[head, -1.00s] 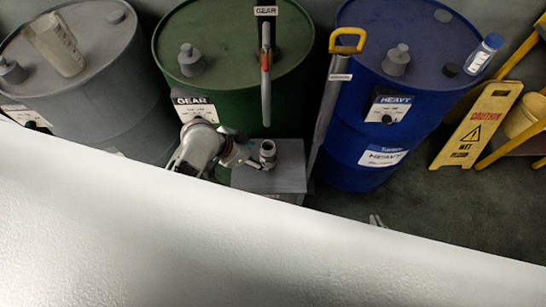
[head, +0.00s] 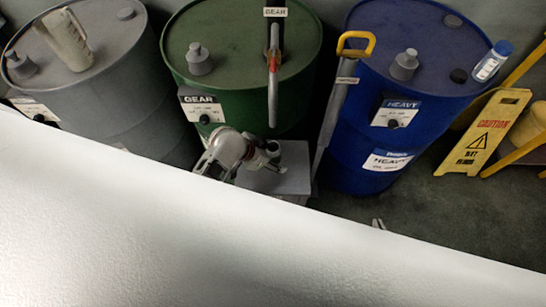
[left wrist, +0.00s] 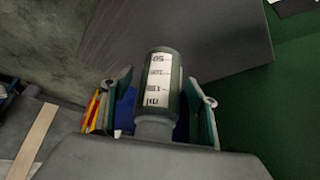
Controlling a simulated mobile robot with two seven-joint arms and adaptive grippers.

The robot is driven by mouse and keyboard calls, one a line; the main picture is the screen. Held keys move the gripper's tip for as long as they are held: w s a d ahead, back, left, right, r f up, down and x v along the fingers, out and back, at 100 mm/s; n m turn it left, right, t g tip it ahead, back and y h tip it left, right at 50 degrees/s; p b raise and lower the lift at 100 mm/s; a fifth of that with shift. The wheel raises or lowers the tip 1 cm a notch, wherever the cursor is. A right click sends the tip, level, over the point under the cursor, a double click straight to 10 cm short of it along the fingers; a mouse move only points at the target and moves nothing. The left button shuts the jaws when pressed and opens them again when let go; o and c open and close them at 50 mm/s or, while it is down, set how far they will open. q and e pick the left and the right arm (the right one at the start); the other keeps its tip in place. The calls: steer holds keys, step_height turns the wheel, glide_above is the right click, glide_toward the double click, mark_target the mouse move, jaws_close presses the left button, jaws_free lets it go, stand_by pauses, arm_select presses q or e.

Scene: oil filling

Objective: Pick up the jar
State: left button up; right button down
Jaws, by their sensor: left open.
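The jar (left wrist: 157,92) is a dark grey cylinder with a white printed scale. In the left wrist view it lies between the two spread fingers of my left gripper (left wrist: 158,108), with a gap on each side. In the head view the jar (head: 272,147) stands on a grey box (head: 293,180) in front of the green drum, partly covered by my left gripper (head: 264,159). Only small fingertips of my right gripper (head: 378,223) show past the white surface at the bottom; whether they are apart is unclear.
Behind stand a grey drum (head: 110,95), a green drum (head: 225,75) and a blue drum (head: 430,75). A yellow-handled pump (head: 337,105) rises just right of the box. A yellow caution sign (head: 487,135) stands at right. Floor between blue drum and sign is clear.

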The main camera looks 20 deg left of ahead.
mark_target(272, 148)
arm_select(q)
steer(key=c, duration=1.4)
steer(key=shift+o, duration=0.2)
steer(key=shift+r, duration=0.25)
steer(key=shift+s+d+r, duration=0.1)
steer(key=shift+s+r, duration=0.1)
steer(key=shift+r, duration=3.1)
steer(key=s+d, duration=0.2)
steer(key=s, duration=0.7)
steer(key=s+d, duration=0.3)
steer(key=s, duration=0.6)
steer(key=shift+s+d, duration=0.15)
steer(key=shift+s, duration=0.1)
steer(key=shift+s, duration=0.15)
